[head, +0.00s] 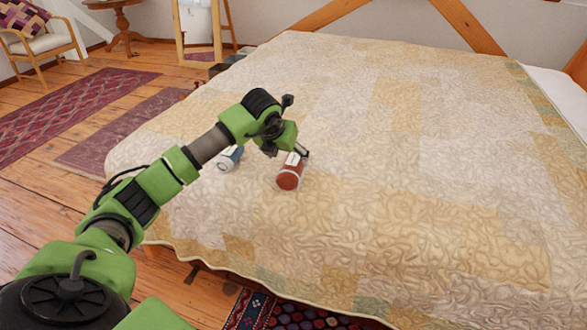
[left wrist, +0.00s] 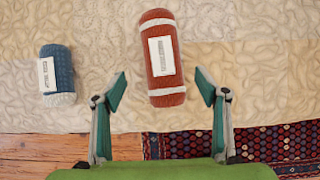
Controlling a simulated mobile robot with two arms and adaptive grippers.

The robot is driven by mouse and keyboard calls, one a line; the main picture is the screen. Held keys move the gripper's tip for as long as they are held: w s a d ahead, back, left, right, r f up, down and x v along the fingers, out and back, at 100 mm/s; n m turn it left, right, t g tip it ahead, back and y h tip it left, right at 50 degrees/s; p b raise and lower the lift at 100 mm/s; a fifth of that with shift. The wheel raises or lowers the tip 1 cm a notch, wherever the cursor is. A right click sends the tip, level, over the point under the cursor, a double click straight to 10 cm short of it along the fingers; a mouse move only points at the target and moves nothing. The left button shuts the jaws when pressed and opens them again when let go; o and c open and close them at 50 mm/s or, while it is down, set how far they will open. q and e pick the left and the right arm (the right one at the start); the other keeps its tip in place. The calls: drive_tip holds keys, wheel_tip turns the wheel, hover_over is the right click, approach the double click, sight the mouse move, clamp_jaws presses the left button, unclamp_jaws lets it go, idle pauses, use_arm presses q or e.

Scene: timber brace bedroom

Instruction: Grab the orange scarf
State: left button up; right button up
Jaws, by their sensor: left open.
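The orange scarf (head: 290,172) is a rolled, rust-orange bundle with white stripes and a white label, lying on the bed's quilt near its front edge. It also shows in the left wrist view (left wrist: 162,58), upper middle. My left gripper (head: 288,152) is open and empty, above the bed beside the roll. In the left wrist view its two fingers (left wrist: 160,90) stand to either side of the roll's lower end, with a gap on each side. The height between fingers and roll is hard to tell. My right gripper is not in view.
A blue rolled bundle (head: 230,158) with a white label lies on the quilt to the left of the orange one. It also shows in the left wrist view (left wrist: 58,76). The rest of the bed (head: 420,150) is clear. Patterned rugs (head: 75,100) lie on the wooden floor.

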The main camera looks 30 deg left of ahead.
sight(292, 162)
use_arm(q)
drive_tip(key=x, duration=0.4)
drive_tip(key=b+x, duration=0.1)
drive_tip(key=x, duration=0.1)
drive_tip(key=shift+w+d+f, duration=0.2)
drive_tip(key=shift+d, duration=0.05)
drive_tip(key=shift+w+a+f, duration=0.1)
drive_tip(key=shift+w+f, duration=0.05)
drive_tip(key=shift+f, duration=0.05)
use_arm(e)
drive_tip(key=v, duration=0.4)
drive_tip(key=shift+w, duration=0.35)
use_arm(q)
drive_tip(key=shift+c, duration=0.4)
drive_tip(key=c, duration=1.2)
